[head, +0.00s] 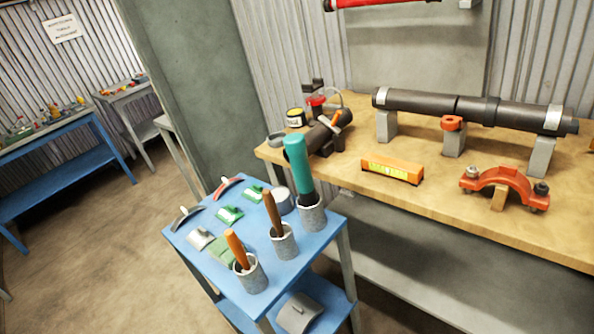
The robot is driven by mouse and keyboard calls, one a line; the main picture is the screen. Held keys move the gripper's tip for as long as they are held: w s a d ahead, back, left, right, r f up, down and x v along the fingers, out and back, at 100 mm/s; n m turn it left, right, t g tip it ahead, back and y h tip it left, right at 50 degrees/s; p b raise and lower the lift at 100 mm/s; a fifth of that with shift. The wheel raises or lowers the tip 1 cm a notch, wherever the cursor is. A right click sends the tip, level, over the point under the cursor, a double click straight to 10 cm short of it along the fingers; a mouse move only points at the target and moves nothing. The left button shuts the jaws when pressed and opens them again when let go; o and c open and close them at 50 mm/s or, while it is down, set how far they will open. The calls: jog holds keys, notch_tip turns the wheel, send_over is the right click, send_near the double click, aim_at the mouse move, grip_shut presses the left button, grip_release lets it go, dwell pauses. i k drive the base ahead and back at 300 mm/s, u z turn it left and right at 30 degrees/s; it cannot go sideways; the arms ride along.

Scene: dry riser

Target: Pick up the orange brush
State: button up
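An orange-handled tool (236,248), seemingly the orange brush, stands tilted in a grey cup (252,276) at the front corner of a blue cart. Its lower end is hidden inside the cup. A brown-handled tool (272,212) stands in a second grey cup (284,243) just behind and to the right. A thicker teal-handled tool (296,164) stands in a third cup (311,214). My gripper is not in view.
The blue cart top (203,268) also carries green and grey pieces, a red curved piece (227,188) and a round tin. A wooden bench (440,195) on the right holds a black pipe (470,106), an orange block (392,169) and a red clamp (505,182). Open floor (90,260) lies left.

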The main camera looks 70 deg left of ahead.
aim_at(235, 244)
jog(key=z, duration=1.15)
jog(key=i, duration=0.25)
jog(key=u, duration=3.15)
